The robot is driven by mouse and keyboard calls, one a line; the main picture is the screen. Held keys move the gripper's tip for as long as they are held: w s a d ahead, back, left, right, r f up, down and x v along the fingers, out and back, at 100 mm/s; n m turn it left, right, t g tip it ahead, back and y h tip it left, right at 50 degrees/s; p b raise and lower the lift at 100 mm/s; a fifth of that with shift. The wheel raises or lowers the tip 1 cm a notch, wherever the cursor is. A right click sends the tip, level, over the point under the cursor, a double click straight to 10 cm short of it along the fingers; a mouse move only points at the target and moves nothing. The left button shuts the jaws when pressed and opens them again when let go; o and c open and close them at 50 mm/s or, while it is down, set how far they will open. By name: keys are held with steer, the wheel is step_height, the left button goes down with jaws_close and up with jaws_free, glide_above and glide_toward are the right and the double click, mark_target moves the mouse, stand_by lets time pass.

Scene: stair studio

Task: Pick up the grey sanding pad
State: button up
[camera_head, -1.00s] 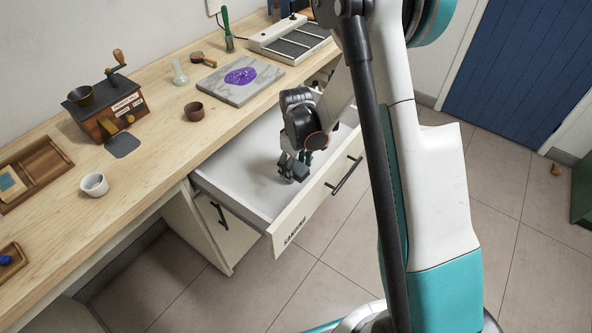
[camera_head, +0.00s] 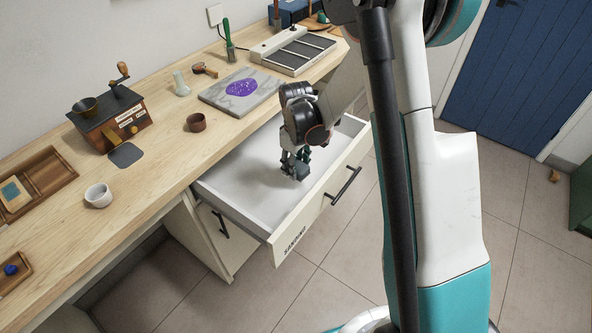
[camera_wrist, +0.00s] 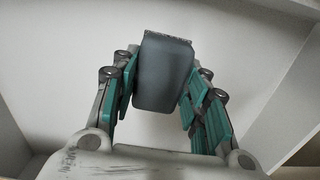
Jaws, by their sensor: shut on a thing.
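The grey sanding pad (camera_wrist: 162,75) is a dark grey block with rounded corners in the wrist view. My gripper (camera_wrist: 160,85) has its green-padded fingers on both sides of it and is shut on it. In the head view my gripper (camera_head: 295,165) points down inside the open white drawer (camera_head: 240,185), with the dark pad (camera_head: 300,172) at its fingertips. I cannot tell whether the pad touches the drawer floor. The drawer front carries the label "SANDING" and a black handle.
The drawer walls (camera_head: 232,207) stand close around my gripper. On the wooden worktop (camera_head: 150,185) are a mill (camera_head: 112,120), a white cup (camera_head: 98,195), a brown cup (camera_head: 196,122), a grey slab with purple material (camera_head: 215,98) and a dark grey flat piece (camera_head: 126,155).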

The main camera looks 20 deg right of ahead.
step_height(320, 180, up, 15)
steer(key=p, duration=0.4)
steer(key=shift+f, duration=0.15)
